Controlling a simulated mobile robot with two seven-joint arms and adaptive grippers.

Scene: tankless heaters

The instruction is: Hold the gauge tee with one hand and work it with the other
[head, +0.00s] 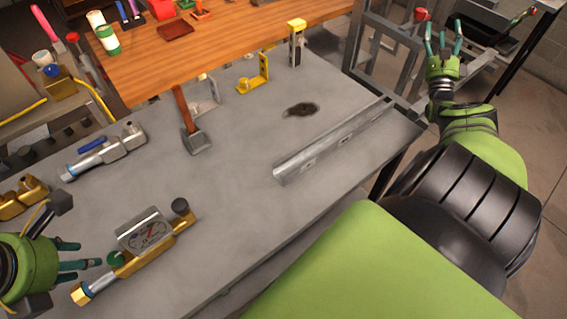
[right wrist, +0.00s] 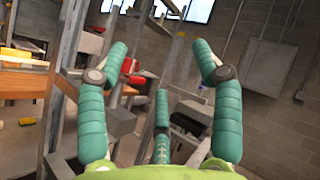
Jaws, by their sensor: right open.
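The gauge tee (head: 128,265) lies on the grey bench at the lower left of the head view. It has a brass body, a square grey gauge face, a green knob and a dark round cap at its far end. My left gripper (head: 82,256) is just left of it, with its teal fingers spread and pointing toward the tee. The fingers look empty and apart from the tee. My right gripper (head: 442,45) is open and empty, raised far off to the right beyond the bench. Its spread fingers also show in the right wrist view (right wrist: 160,75).
A valve assembly with a blue handle (head: 105,152) and brass fittings (head: 22,196) lie behind the tee. A hammer (head: 190,125), a yellow bracket (head: 254,77) and a metal angle rail (head: 330,143) are further off. The bench right of the tee is clear.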

